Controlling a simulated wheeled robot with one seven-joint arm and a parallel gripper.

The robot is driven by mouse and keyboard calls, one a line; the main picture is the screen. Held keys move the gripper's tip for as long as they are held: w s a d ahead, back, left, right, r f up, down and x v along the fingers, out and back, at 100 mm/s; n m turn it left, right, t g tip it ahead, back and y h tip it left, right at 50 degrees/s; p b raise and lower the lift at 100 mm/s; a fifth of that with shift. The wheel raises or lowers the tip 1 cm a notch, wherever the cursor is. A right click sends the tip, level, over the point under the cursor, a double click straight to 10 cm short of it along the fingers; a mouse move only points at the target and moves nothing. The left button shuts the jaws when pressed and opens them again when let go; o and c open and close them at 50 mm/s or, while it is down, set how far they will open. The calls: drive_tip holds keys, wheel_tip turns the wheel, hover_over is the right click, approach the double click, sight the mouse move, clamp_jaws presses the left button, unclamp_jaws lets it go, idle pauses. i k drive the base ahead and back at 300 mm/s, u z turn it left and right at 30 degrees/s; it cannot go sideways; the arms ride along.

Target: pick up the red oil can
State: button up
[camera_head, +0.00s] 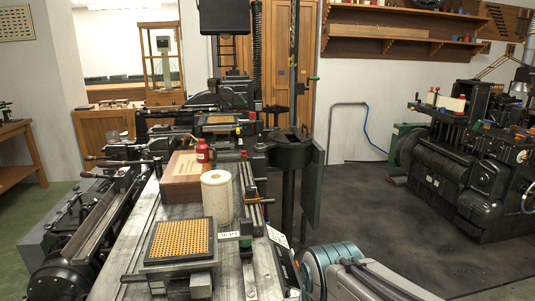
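The red oil can (203,152) is small, with a thin spout reaching up and to the left. It appears to stand upright on or just behind a reddish-brown wooden box (182,188) on the type caster's grey bench top (150,225). A white paper roll (217,197) stands in front of it and to the right. The can's lower part is hard to make out at this size. Part of my arm shows at the bottom right, well apart from the can. My gripper's fingers are not visible.
A tray with a yellow-orange perforated top (180,239) lies on the near bench. Metal rails and small fittings (247,215) line its right side. A dark upright column (290,170) with a plate stands right of the can. Open dark floor (375,220) lies further right, before another machine (465,170).

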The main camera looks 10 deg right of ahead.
sight(202, 149)
drive_tip(key=z, duration=0.55)
drive_tip(key=k, duration=0.65)
drive_tip(key=z, duration=0.65)
drive_tip(key=i, duration=3.05)
drive_tip(key=u, duration=0.75)
drive_tip(key=i, duration=1.2)
drive_tip(key=u, duration=1.95)
drive_tip(key=i, duration=0.85)
drive_tip(key=u, duration=0.7)
